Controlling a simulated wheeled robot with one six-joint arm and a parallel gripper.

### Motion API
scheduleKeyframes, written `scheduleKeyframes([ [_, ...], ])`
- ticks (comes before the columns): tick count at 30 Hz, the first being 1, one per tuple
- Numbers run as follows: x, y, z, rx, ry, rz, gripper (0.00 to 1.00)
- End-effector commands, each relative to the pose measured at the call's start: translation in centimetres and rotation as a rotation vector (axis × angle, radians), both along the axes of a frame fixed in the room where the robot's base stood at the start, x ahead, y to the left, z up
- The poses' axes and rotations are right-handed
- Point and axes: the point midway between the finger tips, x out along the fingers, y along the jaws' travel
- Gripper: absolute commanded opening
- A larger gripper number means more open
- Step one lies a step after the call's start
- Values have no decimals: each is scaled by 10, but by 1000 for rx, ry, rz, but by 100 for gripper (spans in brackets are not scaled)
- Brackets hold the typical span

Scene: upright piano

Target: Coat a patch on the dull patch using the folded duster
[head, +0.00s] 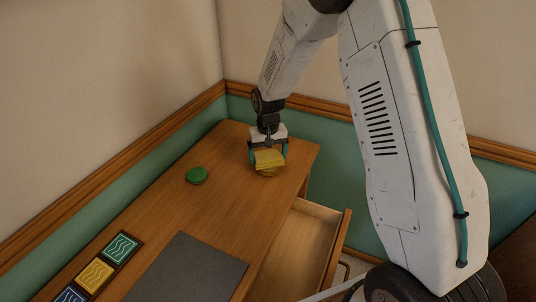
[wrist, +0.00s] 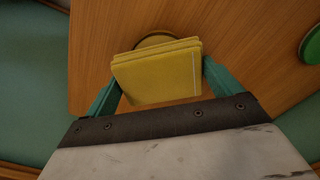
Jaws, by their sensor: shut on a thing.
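My gripper (head: 268,150) is over the far right end of the wooden top. It is shut on the folded duster (head: 268,158), a yellow stack of cloth layers. The wrist view also shows the duster (wrist: 157,72) between the teal fingers. A round ochre-yellow object (wrist: 155,40) lies under the duster and is partly hidden by it. I cannot tell whether the two touch. A flat dark grey rectangle (head: 188,268) lies on the near part of the wooden top, away from my gripper. I cannot tell for certain whether it is the dull patch.
A green round object (head: 197,175) sits on the wooden top (head: 172,205), left of my gripper. A strip of blue, yellow and green wavy tiles (head: 95,275) lies at the near left. An open, empty-looking drawer (head: 300,250) sticks out on the right. Walls close in behind and left.

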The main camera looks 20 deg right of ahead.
Motion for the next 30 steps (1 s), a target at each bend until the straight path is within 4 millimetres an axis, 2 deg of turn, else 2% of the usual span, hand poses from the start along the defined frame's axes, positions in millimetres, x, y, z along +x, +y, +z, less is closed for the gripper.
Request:
scheduleKeyframes([
  [30,0,0,-8,0,0,0,72],
])
